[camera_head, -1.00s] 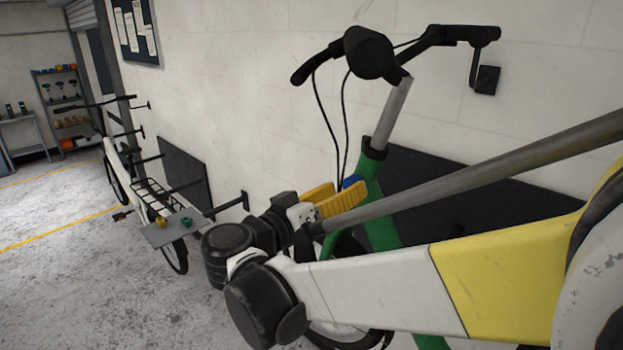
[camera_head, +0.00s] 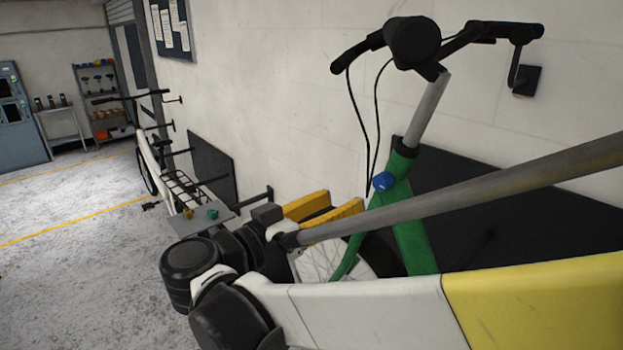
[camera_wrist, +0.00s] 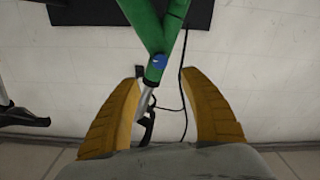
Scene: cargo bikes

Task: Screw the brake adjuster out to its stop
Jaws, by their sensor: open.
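The brake adjuster appears as a small blue knob (camera_head: 383,181) on the green frame (camera_head: 413,235) of the near bike, just below the head tube's black collar. In the wrist view the blue knob (camera_wrist: 158,61) shows between and beyond my fingertips, on the green tube. My gripper (camera_head: 345,200), with two yellow fingers, is open and empty, to the left of the knob and apart from it. In the wrist view my gripper (camera_wrist: 163,76) has its fingers spread wide. The knob's thread is too small to make out.
The near bike's handlebar (camera_head: 412,42) and hanging cables rise above the knob. A dark panel (camera_head: 500,210) is on the white wall behind. A white bike (camera_head: 160,180) stands further left with a small grey tray (camera_head: 204,219). Open floor lies left.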

